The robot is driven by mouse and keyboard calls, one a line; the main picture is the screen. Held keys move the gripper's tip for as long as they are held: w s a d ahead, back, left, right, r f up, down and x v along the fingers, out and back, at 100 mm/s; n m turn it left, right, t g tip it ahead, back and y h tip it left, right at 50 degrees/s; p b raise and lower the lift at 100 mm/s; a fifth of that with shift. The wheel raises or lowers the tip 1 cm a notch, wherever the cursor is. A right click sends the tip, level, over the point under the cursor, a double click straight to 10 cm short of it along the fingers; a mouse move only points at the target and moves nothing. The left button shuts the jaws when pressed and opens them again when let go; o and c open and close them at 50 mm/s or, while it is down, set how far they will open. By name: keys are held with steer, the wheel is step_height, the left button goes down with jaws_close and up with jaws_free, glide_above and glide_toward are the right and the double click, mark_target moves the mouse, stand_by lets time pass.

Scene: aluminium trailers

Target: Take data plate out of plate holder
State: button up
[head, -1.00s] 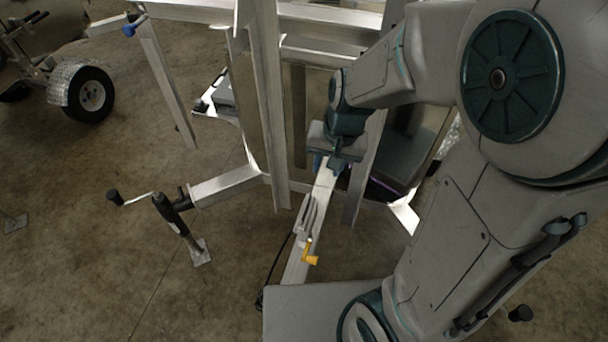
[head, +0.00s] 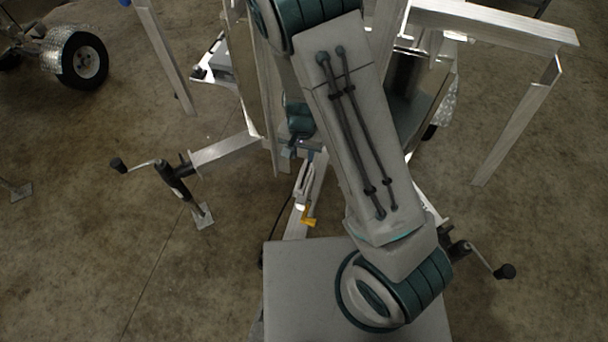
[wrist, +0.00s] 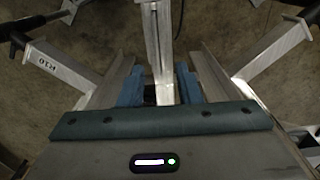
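My gripper (wrist: 158,88) shows at the bottom middle of the wrist view, with its two blue fingers apart and a gap between them. Nothing that I can make out as a plate is held between them. In the head view my gripper (head: 302,150) is small and partly hidden by my arm, over the trailer's drawbar (head: 312,185). The drawbar (wrist: 160,35) runs up the wrist view, beyond the fingers. I cannot pick out the data plate or the plate holder in either view.
A jack with a black handle (head: 176,182) stands left of the drawbar, and a yellow-orange handle (head: 308,217) sits on its near end. Aluminium uprights (head: 255,90) rise close by my arm. A trailer wheel (head: 85,60) is far left. Bare floor lies at left.

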mark_target(304, 176)
steer(key=shift+s+d+f, duration=0.1)
steer(key=shift+f, duration=1.7)
steer(key=shift+s+d+f, duration=0.1)
steer(key=shift+f, duration=1.65)
jaws_close()
